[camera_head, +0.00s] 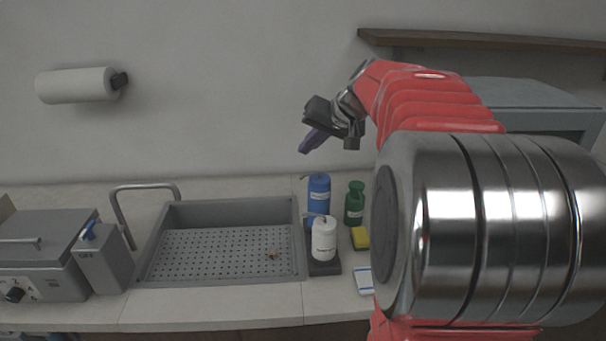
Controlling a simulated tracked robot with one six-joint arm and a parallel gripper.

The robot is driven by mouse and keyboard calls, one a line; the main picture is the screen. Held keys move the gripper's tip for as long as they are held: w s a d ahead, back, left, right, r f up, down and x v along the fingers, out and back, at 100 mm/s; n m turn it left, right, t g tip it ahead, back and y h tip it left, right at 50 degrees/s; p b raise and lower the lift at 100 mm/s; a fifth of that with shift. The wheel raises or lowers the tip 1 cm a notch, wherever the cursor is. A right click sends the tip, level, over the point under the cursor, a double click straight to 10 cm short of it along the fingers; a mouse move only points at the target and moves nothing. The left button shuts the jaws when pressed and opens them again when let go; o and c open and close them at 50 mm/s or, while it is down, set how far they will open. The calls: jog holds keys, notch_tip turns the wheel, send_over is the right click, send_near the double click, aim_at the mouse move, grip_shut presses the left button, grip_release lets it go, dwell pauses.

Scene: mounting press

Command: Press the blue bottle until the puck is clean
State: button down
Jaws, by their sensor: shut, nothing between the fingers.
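The blue bottle (319,193) stands upright on the counter just right of the sink, with a spout at its top pointing left. My gripper (309,143) is shut and empty, in the air above the blue bottle and apart from it. A small brownish thing (272,253) lies on the perforated sink floor; it may be the puck, but it is too small to tell or to judge how clean it is. A white bottle (323,240) on a dark base stands in front of the blue bottle and hides its lower part.
A green bottle (354,203), a yellow sponge (360,238) and a white-and-blue item (364,281) are to the right. The grey sink (299,236) has a faucet (117,205) at its left. A grey machine (45,255) stands at far left. My arm hides the right side.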

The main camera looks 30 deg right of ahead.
jog(key=t, duration=0.1)
send_over(323, 179)
jog(key=shift+r+m, duration=0.1)
jog(key=shift+m, duration=0.3)
jog(key=shift+f, duration=4.4)
jog(key=shift+s+f, duration=0.1)
jog(key=shift+f, duration=0.75)
jog(key=shift+a+r, duration=0.1)
jog(key=shift+r, duration=0.8)
jog(key=shift+r, duration=2.5)
